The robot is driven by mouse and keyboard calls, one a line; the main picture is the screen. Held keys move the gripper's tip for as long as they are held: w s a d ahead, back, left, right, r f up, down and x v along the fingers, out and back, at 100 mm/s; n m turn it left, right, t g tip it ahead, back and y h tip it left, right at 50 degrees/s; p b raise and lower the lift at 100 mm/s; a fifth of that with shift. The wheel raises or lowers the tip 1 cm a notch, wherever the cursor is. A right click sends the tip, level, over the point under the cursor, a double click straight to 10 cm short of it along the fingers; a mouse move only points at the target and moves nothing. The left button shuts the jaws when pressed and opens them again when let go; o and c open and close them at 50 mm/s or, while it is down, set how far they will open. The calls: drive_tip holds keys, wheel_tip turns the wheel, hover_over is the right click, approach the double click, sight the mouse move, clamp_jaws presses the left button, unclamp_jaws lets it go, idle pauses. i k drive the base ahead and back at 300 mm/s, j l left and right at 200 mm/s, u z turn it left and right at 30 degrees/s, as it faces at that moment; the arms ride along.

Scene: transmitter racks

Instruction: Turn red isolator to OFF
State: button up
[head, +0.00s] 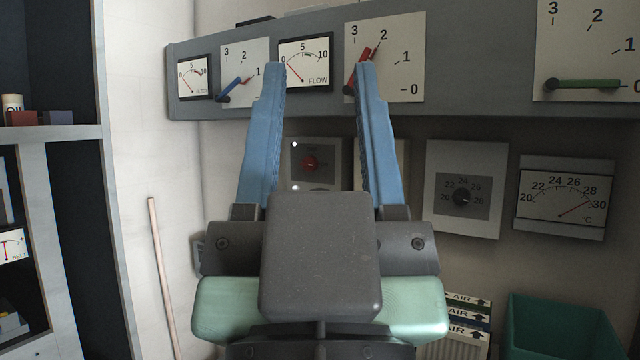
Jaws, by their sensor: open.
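A red rotary knob (310,162) sits on a grey panel (325,145) on the wall. It shows between the two blue fingers of my gripper (319,72). Small white spots sit above and below the knob at its left; I can read no ON or OFF marking. My gripper is open and empty, its fingers pointing up in the picture. The fingers hide parts around the panel. I cannot tell how far the fingertips are from the wall.
A grey shelf-like rack (470,60) above carries gauges and dials with a blue, a red (362,70) and a green lever (585,84). A thermostat dial (461,196) and a thermometer (562,200) are at right. A green bin (560,328) stands lower right.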

sight(310, 163)
drive_tip(key=i+j, duration=0.2)
drive_tip(key=i, duration=0.25)
drive_tip(key=i+j, duration=0.25)
drive_tip(key=i, duration=0.25)
drive_tip(key=i+j+u, duration=0.1)
drive_tip(key=i, duration=0.35)
drive_tip(key=i+j, duration=0.3)
drive_tip(key=i, duration=0.2)
